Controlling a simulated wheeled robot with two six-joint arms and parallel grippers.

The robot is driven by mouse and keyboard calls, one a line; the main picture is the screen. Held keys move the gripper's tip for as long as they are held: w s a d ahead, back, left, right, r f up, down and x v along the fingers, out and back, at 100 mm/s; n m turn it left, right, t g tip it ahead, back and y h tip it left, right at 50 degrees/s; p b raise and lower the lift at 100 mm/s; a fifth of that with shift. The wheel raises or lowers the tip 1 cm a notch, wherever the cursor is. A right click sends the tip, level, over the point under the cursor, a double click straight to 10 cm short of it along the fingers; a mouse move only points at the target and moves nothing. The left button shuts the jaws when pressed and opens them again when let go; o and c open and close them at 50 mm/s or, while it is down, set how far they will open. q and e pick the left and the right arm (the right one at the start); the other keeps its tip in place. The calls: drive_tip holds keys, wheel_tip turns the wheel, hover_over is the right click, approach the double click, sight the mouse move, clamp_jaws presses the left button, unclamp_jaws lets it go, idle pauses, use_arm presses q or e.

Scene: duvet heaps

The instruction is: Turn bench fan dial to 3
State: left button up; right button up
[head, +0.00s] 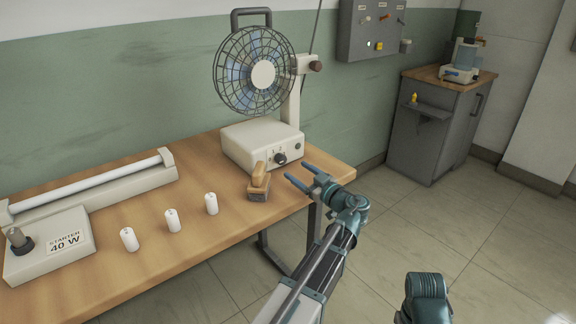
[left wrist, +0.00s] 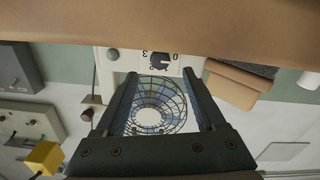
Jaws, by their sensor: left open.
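The bench fan (head: 262,145) stands on the table against the green wall, its round cage above a cream base. The dark dial (head: 280,158) is on the base's front. In the left wrist view the dial (left wrist: 160,60) shows upside down, with a 0 on the right and a 3 on the left; I cannot tell which number it points to. My left gripper (head: 299,173) is open and empty, in front of the base and apart from the dial. In the left wrist view its fingers (left wrist: 160,76) frame the fan cage, with the dial between and beyond the tips.
Several white cylinders and a lamp fixture (head: 95,187) occupy the table's left. The table's right edge is just beside the fan. A grey cabinet (head: 431,127) stands at the back right.

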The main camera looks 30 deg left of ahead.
sight(284, 161)
use_arm(q)
drive_tip(key=x, duration=0.5)
drive_tip(key=shift+w+a, duration=0.15)
drive_tip(key=shift+a, duration=0.25)
clamp_jaws()
